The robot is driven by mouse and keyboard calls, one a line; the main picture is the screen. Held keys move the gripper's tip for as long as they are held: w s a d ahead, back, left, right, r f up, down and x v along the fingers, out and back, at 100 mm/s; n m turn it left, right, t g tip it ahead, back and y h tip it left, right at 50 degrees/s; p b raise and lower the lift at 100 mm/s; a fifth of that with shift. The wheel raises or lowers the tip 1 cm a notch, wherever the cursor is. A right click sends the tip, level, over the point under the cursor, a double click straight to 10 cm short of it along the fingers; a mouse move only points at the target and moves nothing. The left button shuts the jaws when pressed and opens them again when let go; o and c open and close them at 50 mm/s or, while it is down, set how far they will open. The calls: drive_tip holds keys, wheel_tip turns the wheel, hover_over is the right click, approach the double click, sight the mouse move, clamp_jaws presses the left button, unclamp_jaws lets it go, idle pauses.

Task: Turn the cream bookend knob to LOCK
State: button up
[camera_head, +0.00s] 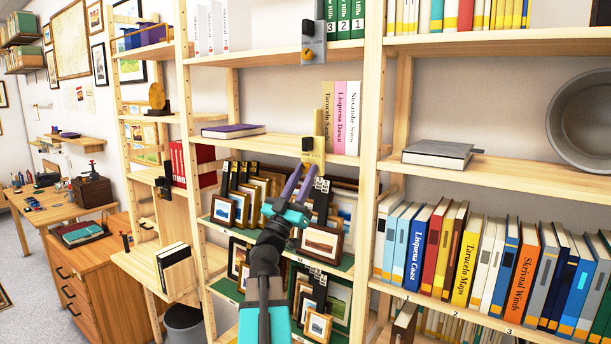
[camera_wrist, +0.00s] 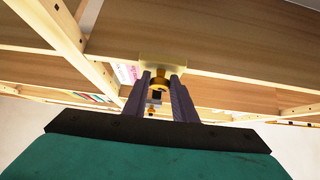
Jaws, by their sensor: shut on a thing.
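The cream bookend (camera_head: 319,150) is at the front edge of the middle shelf, left of upright books. A black part (camera_head: 307,144) sticks out from its upper face. In the wrist view the cream plate (camera_wrist: 178,62) is straight ahead, with a round gold knob (camera_wrist: 158,83) beneath it. My gripper (camera_head: 308,170) reaches up from below to the bookend. Its two purple fingers (camera_wrist: 160,86) stand on either side of the gold knob and are shut on it. The fingers partly hide the knob in the head view. I cannot read any LOCK mark or the knob's setting.
A grey bookend (camera_head: 314,45) with black and gold parts is on the shelf above. Framed pictures (camera_head: 322,242) crowd the shelf below, close to my arm. A purple book (camera_head: 233,131) lies left on the middle shelf. A wooden upright (camera_head: 372,120) stands to the right.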

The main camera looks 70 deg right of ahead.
drive_tip(key=shift+a+f+m+g+b, duration=0.2)
drive_tip(key=shift+m+g+b, duration=0.1)
drive_tip(key=shift+m+g, duration=0.4)
drive_tip(key=shift+w+m+g+y+b, duration=0.1)
drive_tip(key=shift+m+g+y+b, duration=0.25)
drive_tip(key=shift+m, duration=0.25)
drive_tip(key=shift+w+d+r+m+g+y+b, duration=0.2)
drive_tip(key=shift+m+g+y+b, duration=0.9)
drive_tip(key=shift+m+y+b, duration=2.1)
drive_tip(key=shift+w+a+r+m+g+y+b, duration=0.1)
drive_tip(key=shift+w+r+m+g+y+b, duration=0.25)
drive_tip(key=shift+m+g+y, duration=2.95)
drive_tip(key=shift+w+d+r+m+t+y+b, duration=0.2)
drive_tip(key=shift+m+t+y+b, duration=1.3)
drive_tip(key=shift+m, duration=4.2)
drive_tip(key=shift+s+a+r+g+y+b, duration=0.15)
drive_tip(key=shift+g+y+b, duration=0.1)
drive_tip(key=shift+b, duration=0.25)
drive_tip(key=o, duration=1)
